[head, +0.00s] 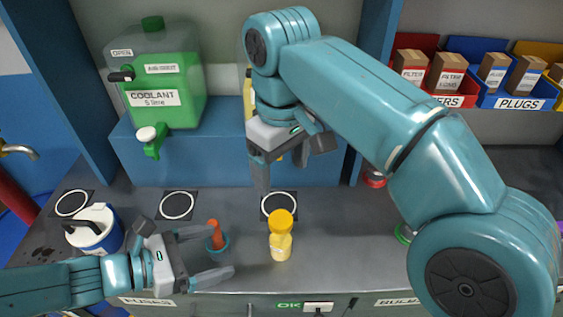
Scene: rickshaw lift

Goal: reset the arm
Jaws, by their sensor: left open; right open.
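My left arm comes in low from the left. Its gripper (223,251) is open, its fingers pointing right over the bench beside a small teal holder with an orange-red top (215,237). I cannot tell whether the fingers touch that holder; nothing shows gripped between them. My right arm arches in from the right across the middle of the view. Its gripper (282,176) is open and empty, fingers pointing down above the bench, behind the yellow bottle (281,243). The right arm hides part of the back wall and bench.
A green coolant tank (165,75) stands on a blue raised block (190,155). A white-and-blue jug (95,230) stands at the left. Several circle-marked pads, one a black pad (177,205), line the bench (330,235). Bins, including a blue plugs bin (490,100), sit at back right.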

